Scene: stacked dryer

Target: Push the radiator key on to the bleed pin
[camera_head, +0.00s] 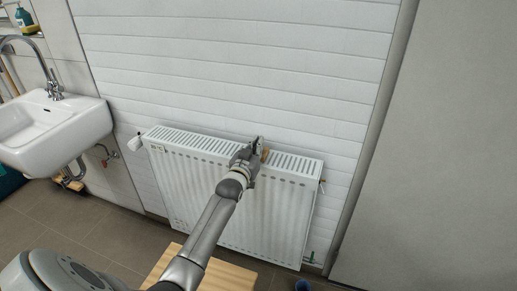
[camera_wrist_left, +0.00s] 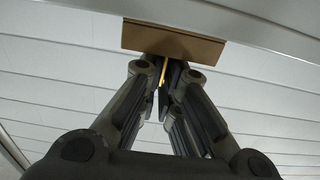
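The white radiator (camera_head: 285,220) stands against the tiled wall. My left gripper (camera_head: 257,146) reaches over its top grille, near the middle. In the left wrist view, the gripper's fingers (camera_wrist_left: 168,78) are close together, with a thin yellow piece (camera_wrist_left: 165,72), which looks like the radiator key, between them. My right gripper is out of view.
A white sink (camera_head: 50,130) with a tap is at the left. A white valve knob (camera_head: 135,142) sits at the radiator's upper left corner. A light wooden surface (camera_head: 228,278) is below my arm. The wall above the radiator is clear.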

